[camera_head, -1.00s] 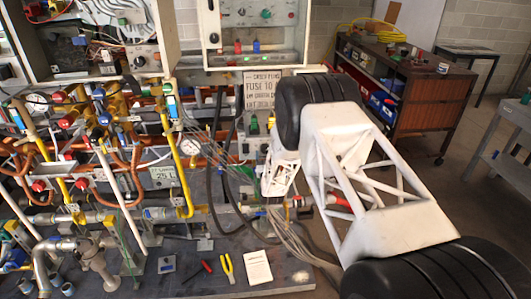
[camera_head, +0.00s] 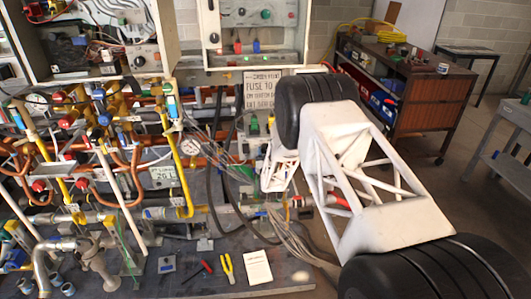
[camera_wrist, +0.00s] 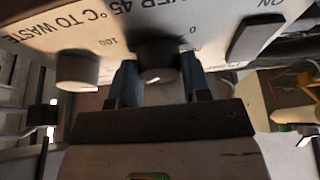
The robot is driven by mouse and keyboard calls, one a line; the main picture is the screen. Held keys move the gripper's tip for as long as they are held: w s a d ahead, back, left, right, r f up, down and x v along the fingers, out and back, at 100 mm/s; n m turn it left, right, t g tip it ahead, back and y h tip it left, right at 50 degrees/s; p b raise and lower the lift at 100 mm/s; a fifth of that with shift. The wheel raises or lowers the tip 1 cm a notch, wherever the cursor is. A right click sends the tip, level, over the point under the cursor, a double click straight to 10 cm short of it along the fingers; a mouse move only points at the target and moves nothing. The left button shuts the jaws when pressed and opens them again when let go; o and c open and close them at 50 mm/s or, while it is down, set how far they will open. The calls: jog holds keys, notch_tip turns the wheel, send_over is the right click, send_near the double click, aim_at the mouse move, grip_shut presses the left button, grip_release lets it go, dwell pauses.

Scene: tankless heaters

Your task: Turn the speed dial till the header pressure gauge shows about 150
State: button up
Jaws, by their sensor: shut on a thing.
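In the wrist view a dark round dial (camera_wrist: 158,56) sticks out of a light panel (camera_wrist: 90,25) between the marks 0 and 100. My gripper (camera_wrist: 158,84) has its two blue fingers on either side of this dial, shut on it. In the head view my white arm hides the fingers and the dial. A round white gauge (camera_head: 190,147) stands among the pipes left of the arm, and another round gauge (camera_head: 37,101) is at the far left. Their needles are too small to read, and I cannot tell which is the header pressure gauge.
A second knob (camera_wrist: 77,70) and a dark switch (camera_wrist: 256,38) marked ON flank the dial. A small display (camera_head: 162,177) hangs among the pipes. Pliers (camera_head: 228,268), a screwdriver (camera_head: 199,269) and a white sheet (camera_head: 257,267) lie on the bench.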

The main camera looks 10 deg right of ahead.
jog(key=shift+m+h, duration=0.6)
jog(key=shift+m, duration=0.6)
jog(key=o, duration=0.9)
jog(key=shift+s, duration=0.15)
jog(key=shift+v, duration=3.8)
